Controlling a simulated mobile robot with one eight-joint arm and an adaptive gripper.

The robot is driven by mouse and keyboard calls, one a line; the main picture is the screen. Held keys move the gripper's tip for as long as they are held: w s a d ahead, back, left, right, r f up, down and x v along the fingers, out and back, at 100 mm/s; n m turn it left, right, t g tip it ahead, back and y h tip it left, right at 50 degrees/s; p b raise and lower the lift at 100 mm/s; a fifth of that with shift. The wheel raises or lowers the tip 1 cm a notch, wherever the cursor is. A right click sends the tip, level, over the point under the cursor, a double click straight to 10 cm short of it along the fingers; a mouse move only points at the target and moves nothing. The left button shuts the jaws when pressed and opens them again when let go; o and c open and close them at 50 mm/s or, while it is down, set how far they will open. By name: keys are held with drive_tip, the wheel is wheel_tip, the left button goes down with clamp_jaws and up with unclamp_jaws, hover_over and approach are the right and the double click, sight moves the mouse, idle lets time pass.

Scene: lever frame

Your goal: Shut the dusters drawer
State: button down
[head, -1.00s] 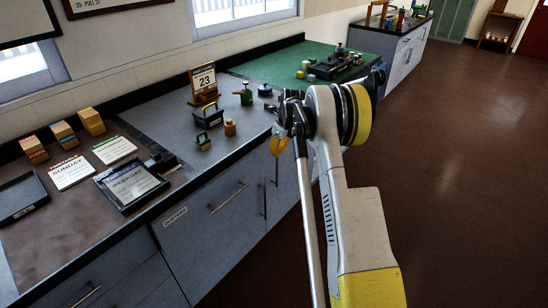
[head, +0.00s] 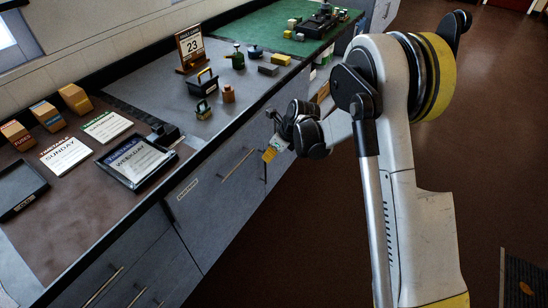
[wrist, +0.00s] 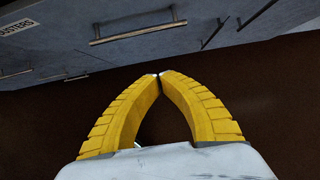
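The dusters drawer (head: 215,175) is a grey front under the counter's edge, with a white label (head: 187,189) and a bar handle (head: 229,164). I cannot tell clearly how far its front stands out. The wrist view shows its handle (wrist: 138,33) and part of the label (wrist: 15,26) at the top. My gripper (head: 269,153) is beside the drawer's right end, apart from the handle. In the wrist view its yellow fingers (wrist: 165,75) meet at the tips with nothing between them. The fingertips are just below the handle in that picture.
The counter (head: 165,85) bears a calendar (head: 190,48), a black basket (head: 202,80), cards and a black tray (head: 20,187). More drawers with bar handles (head: 103,286) lie at the lower left. The brown floor (head: 300,240) in front is clear.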

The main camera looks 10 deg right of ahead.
sight(237, 159)
drive_tip(key=w+a+f+b, duration=0.4)
drive_tip(key=w+a+f, duration=0.1)
drive_tip(key=a+f, duration=0.1)
drive_tip(key=shift+a+f+b, duration=0.15)
drive_tip(key=shift+f+b, duration=0.2)
drive_tip(key=shift+f, duration=0.4)
drive_tip(key=w+a, duration=0.1)
drive_tip(key=a, duration=0.1)
drive_tip(key=w+a, duration=0.2)
drive_tip(key=shift+w+a, duration=0.25)
drive_tip(key=shift+w, duration=0.05)
